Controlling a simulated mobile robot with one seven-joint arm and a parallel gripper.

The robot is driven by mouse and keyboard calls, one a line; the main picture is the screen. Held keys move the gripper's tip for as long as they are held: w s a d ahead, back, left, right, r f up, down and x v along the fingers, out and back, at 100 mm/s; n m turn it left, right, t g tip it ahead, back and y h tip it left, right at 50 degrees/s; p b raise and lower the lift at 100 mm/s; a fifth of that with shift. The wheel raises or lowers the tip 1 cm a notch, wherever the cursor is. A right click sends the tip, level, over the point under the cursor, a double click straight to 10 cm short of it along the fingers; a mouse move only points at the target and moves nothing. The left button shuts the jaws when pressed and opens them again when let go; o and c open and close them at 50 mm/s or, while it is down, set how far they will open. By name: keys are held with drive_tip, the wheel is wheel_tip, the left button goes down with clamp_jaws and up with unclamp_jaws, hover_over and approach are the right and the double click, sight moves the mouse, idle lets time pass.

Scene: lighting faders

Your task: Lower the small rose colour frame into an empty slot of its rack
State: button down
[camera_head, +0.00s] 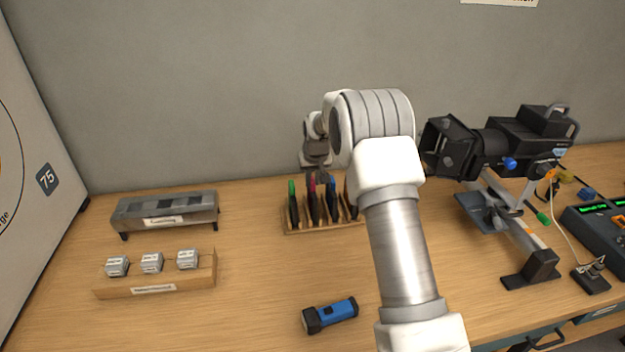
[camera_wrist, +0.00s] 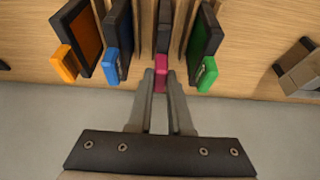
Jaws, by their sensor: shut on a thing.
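The rose colour frame (camera_head: 312,203) has a black body and a pink tab, which shows in the wrist view (camera_wrist: 161,70). The frame hangs upright, in line with the wooden rack's slots (camera_head: 290,229), between the green-tabbed frame (camera_head: 293,205) and the blue-tabbed frame (camera_head: 332,204). An orange-tabbed frame (camera_wrist: 83,38) stands beyond the blue one in the wrist view. I cannot tell whether the rose frame's lower edge touches the rack floor.
A black spotlight (camera_head: 497,145) on a stand is to the right. A blue torch (camera_head: 330,315) lies in front. A metal holder (camera_head: 165,212) and a wooden block with silver cubes (camera_head: 155,283) are left. The grey wall is close behind the rack. The table between torch and block is clear.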

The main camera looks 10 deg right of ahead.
idle(0.3)
drive_tip(key=c, duration=0.8)
unclamp_jaws()
drive_tip(key=shift+o, duration=0.4)
drive_tip(key=o, duration=0.6)
drive_tip(key=shift+r+p, duration=2.05)
drive_tip(key=shift+r, duration=1.85)
